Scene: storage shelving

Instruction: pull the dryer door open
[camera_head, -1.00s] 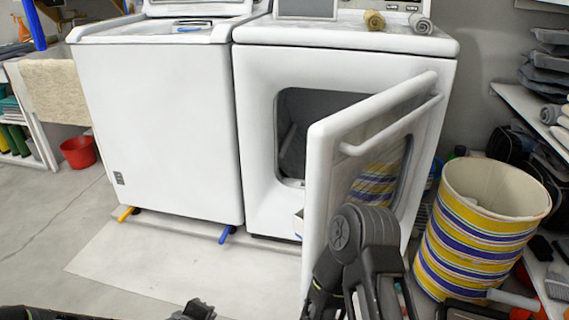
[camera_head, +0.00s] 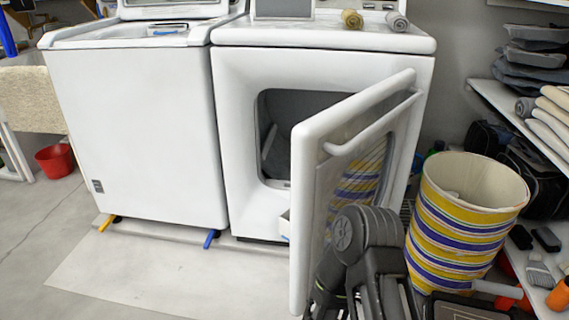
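The white dryer (camera_head: 320,42) stands in the middle with its door (camera_head: 306,205) swung well open toward me. The dark drum opening (camera_head: 290,125) shows to the left of the door. A white bar handle (camera_head: 370,128) runs along the door's right-hand face. My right arm rises at the bottom, in front of the door's lower part. Its gripper (camera_head: 325,298) is low beside the door's lower edge, partly cut off by the frame, and I cannot tell whether its fingers are open or touch the door. My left gripper is out of view.
A white washer (camera_head: 135,125) stands left of the dryer. A striped basket (camera_head: 462,225) stands close to the right of the door. Shelves with folded towels (camera_head: 555,115) line the right side. A red bucket (camera_head: 56,161) is at left. The floor (camera_head: 150,270) in front of the washer is clear.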

